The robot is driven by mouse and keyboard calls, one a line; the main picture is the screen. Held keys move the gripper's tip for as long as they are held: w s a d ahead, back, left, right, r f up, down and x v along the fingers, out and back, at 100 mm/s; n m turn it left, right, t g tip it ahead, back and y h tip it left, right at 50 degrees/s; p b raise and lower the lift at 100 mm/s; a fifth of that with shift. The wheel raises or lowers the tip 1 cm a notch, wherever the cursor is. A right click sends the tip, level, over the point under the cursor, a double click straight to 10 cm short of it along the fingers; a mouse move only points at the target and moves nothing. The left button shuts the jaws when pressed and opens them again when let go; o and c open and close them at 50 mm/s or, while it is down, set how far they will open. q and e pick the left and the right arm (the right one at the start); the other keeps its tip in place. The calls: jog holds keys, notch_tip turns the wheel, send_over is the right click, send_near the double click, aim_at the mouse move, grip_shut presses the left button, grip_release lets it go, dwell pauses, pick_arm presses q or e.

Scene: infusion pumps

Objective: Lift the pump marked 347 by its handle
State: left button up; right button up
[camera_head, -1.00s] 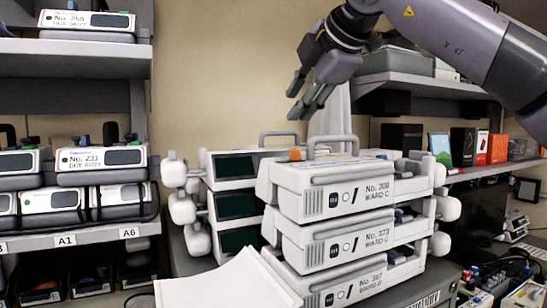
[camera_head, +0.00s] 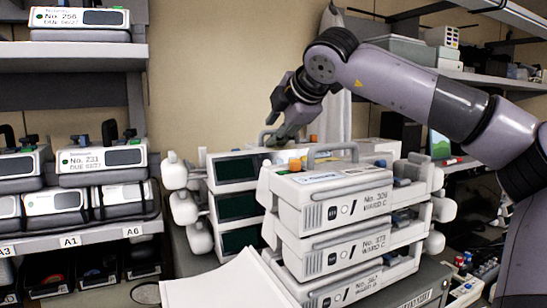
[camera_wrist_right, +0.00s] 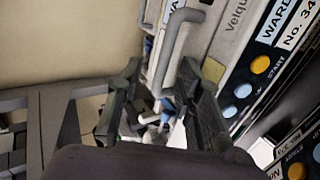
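A pump with a label reading "No. 34", cut off by the picture edge (camera_wrist_right: 250,60), shows in the right wrist view. Its grey handle (camera_wrist_right: 176,42) stands out from its side. In the head view the rear stack (camera_head: 236,169) has its top handle (camera_head: 266,137) partly hidden by my right gripper (camera_head: 278,128). In the wrist view my right gripper (camera_wrist_right: 160,70) has its fingers apart, with the handle showing between and beyond the tips. I cannot tell whether they touch it. My left gripper is not in view.
A front stack of white pumps (camera_head: 330,212) stands close to the right of the rear stack, with an orange knob (camera_head: 295,164) on top. White sheets (camera_head: 225,283) lie in front. Shelves with pumps (camera_head: 100,160) are at the left. Another shelf (camera_head: 470,80) is at the right.

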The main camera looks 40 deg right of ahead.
jog(key=shift+s+a+r, duration=0.1)
jog(key=shift+s+a, duration=0.05)
jog(key=shift+s, duration=0.05)
jog(key=shift+c, duration=1.4)
jog(key=shift+w, duration=0.1)
grip_shut()
jog(key=shift+r, duration=0.15)
